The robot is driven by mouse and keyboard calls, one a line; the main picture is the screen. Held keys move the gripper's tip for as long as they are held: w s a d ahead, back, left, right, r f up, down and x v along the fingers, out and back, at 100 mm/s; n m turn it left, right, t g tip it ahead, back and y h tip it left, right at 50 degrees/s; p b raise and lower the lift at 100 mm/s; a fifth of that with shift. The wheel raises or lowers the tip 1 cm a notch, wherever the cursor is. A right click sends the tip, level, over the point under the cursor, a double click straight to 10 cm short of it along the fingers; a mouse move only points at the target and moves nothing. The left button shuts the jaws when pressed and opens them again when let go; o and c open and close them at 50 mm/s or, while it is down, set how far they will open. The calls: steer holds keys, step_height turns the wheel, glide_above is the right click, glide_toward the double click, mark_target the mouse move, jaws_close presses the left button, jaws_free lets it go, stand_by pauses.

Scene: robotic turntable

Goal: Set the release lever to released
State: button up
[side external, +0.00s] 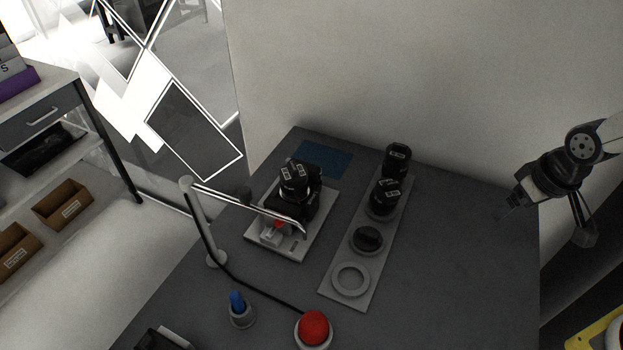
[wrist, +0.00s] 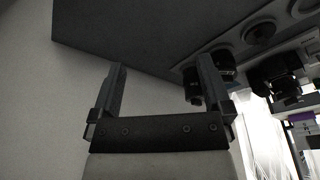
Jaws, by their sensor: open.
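The black turntable unit (side external: 297,183) stands on a pale base plate (side external: 318,226) left of the table's middle. A small red part (side external: 279,224), which looks like the release lever, sits at the front of that plate, partly behind a lamp arm. Its position is too small to tell. My gripper (side external: 503,212) is open and empty above the table's right edge, far from the red part. In the wrist view my gripper's two fingers (wrist: 160,65) are wide apart with nothing between them. The turntable unit (wrist: 279,78) shows at the right there.
A pale rack (side external: 345,308) holds several black modules and has one empty ring. A lamp with a thin arm (side external: 250,205) reaches over the base plate. A red button (side external: 313,328) and a blue-tipped tool in a holder (side external: 241,312) stand in front. The table's right side is clear.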

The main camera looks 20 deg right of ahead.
steer(key=c, duration=0.7)
steer(key=shift+w+a+f+m, duration=0.15)
steer(key=shift+a+m, duration=0.1)
steer(key=shift+m, duration=0.05)
jaws_close()
steer(key=w+a+f+m+y, duration=0.2)
steer(key=w+a+m+y, duration=0.4)
steer(key=w+a+m, duration=0.2)
steer(key=w+a+f+m+y, duration=0.3)
steer(key=w+a+m+y, duration=0.3)
steer(key=a, duration=0.7)
steer(key=shift+w+m+y, duration=0.3)
steer(key=shift+w+m, duration=0.55)
steer(key=shift+m, duration=0.15)
steer(key=shift+f, duration=0.1)
